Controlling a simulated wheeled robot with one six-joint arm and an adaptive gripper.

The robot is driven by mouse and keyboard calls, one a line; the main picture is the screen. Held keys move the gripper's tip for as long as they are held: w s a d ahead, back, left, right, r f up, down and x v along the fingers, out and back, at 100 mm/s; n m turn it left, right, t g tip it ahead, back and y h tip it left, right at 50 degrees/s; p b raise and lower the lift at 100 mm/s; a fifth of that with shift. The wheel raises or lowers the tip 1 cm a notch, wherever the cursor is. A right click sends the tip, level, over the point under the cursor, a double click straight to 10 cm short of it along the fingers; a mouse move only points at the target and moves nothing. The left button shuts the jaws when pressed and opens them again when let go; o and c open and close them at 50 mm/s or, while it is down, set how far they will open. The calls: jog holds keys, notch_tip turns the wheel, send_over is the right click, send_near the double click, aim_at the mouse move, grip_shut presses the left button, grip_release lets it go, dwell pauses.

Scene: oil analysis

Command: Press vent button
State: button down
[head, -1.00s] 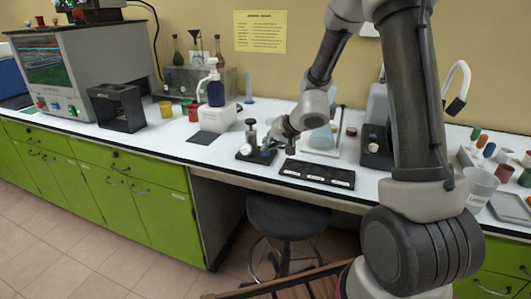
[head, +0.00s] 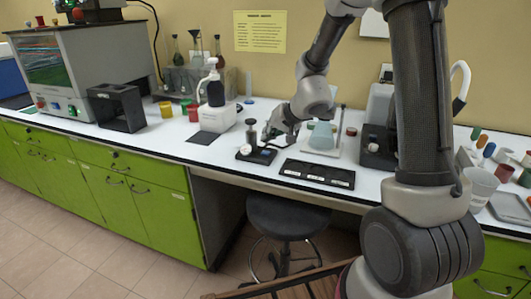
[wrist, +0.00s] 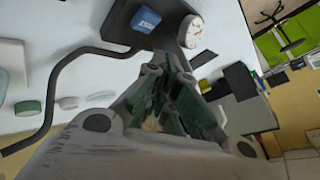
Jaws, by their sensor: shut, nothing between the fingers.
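A small black device (head: 242,157) stands on the white bench, with a round white gauge (head: 245,150) and a blue button (head: 267,152) on it. In the wrist view the blue button (wrist: 146,19) shows a white label too small to read, beside the gauge (wrist: 190,31). My gripper (head: 268,136) is above and just behind the device in the head view. In the wrist view my gripper (wrist: 167,58) has its fingers together with nothing between them, pointing toward the gap between button and gauge. The fingertips look apart from the button.
A black tray (head: 317,173) lies in front to the right. A pump bottle (head: 212,88), red cup (head: 193,113) and black frame (head: 117,107) stand left. A flask (head: 322,136) stands behind right. A stool (head: 288,215) is under the bench.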

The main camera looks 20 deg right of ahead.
aim_at(267, 151)
jog(key=shift+r, duration=1.5)
jog(key=shift+s+a+m, duration=0.1)
jog(key=shift+a+m, duration=0.05)
jog(key=shift+m, duration=0.25)
jog(key=s, duration=0.1)
jog(key=s+f+g, duration=0.1)
jog(key=s, duration=0.1)
jog(key=s+f+g+y, duration=0.1)
jog(key=shift+s+a, duration=0.25)
jog(key=shift+s, duration=0.1)
jog(key=s+d+r+n+h, duration=0.1)
jog(key=s+d+r, duration=0.3)
jog(key=s, duration=0.6)
jog(key=s+d+r+n+g+h, duration=0.1)
jog(key=s+d+r+h, duration=0.1)
jog(key=s+d+r, duration=0.3)
jog(key=s+d+r+n+h, duration=0.1)
jog(key=s+d+r, duration=0.4)
jog(key=s, duration=0.9)
jog(key=shift+s+d+n+g+h, duration=0.3)
jog(key=shift+d+n+h, duration=0.1)
jog(key=shift+h, duration=0.4)
